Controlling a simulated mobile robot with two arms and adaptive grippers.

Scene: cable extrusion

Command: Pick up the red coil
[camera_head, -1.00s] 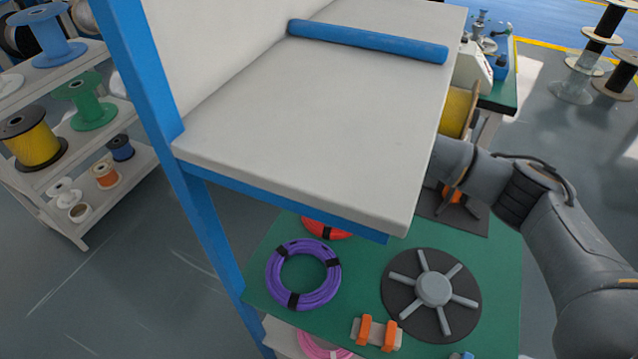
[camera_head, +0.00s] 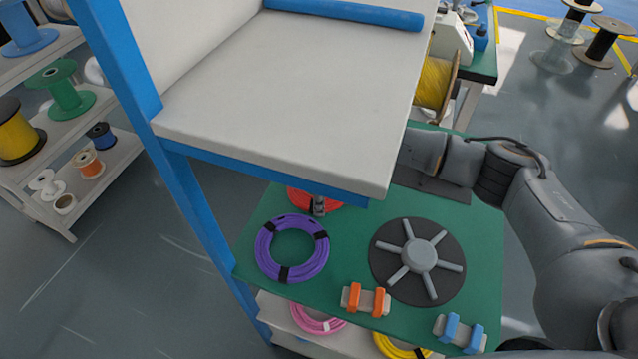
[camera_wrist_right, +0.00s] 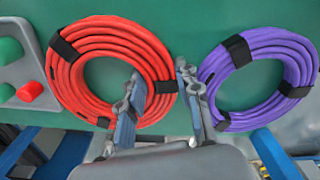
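The red coil (camera_wrist_right: 80,98) lies flat on the green surface, bound with black straps. In the head view the red coil (camera_head: 299,197) is mostly hidden under the grey shelf. My right gripper (camera_wrist_right: 161,85) is open in the right wrist view. Its two fingers are on either side of the coil's right-hand band, one toward the coil's hole and the other in the gap beside the purple coil. In the head view only a fingertip of the right gripper (camera_head: 320,205) shows below the shelf edge. Contact with the coil cannot be told. My left gripper is not in view.
The purple coil (camera_wrist_right: 237,85) lies close beside the red one. The grey shelf (camera_head: 290,100) overhangs the green table (camera_head: 355,225). A black spoked disc (camera_head: 418,258) and orange clamp blocks (camera_head: 366,299) stand on the table. A grey box with green and red buttons (camera_wrist_right: 22,65) is at left.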

